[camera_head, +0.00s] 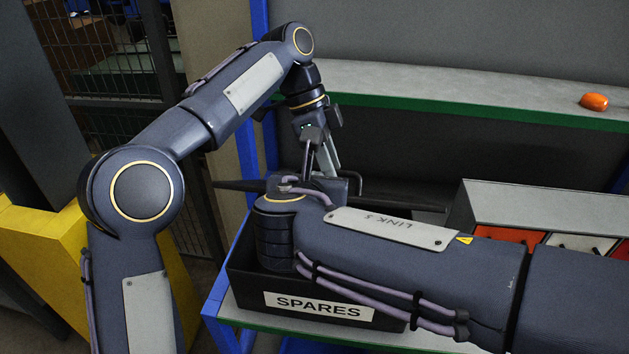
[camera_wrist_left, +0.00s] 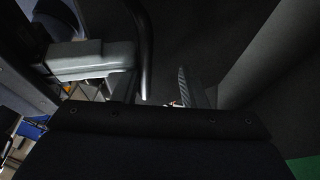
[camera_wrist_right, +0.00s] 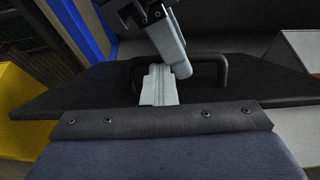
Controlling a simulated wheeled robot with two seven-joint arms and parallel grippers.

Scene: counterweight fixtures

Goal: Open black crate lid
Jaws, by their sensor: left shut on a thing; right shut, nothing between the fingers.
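The black crate (camera_head: 240,283), labelled SPARES, stands on a green-edged shelf. Its black lid (camera_head: 240,186) shows as a thin slab above the crate's rim in the head view; my right arm hides much of both. The lid (camera_wrist_right: 85,90) and its black bar handle (camera_wrist_right: 223,68) show in the right wrist view. My left gripper (camera_head: 322,165) points down, shut on the handle; the left wrist view is dark, with its fingers (camera_wrist_left: 160,92) partly visible. My right gripper (camera_wrist_right: 158,85) is shut and empty, close to the handle and the left fingers; my arm hides it in the head view.
An orange object (camera_head: 594,102) lies on the upper shelf (camera_head: 450,98). A blue post (camera_head: 262,120) and a wire fence (camera_head: 105,60) stand at left, near a yellow block (camera_head: 45,240).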

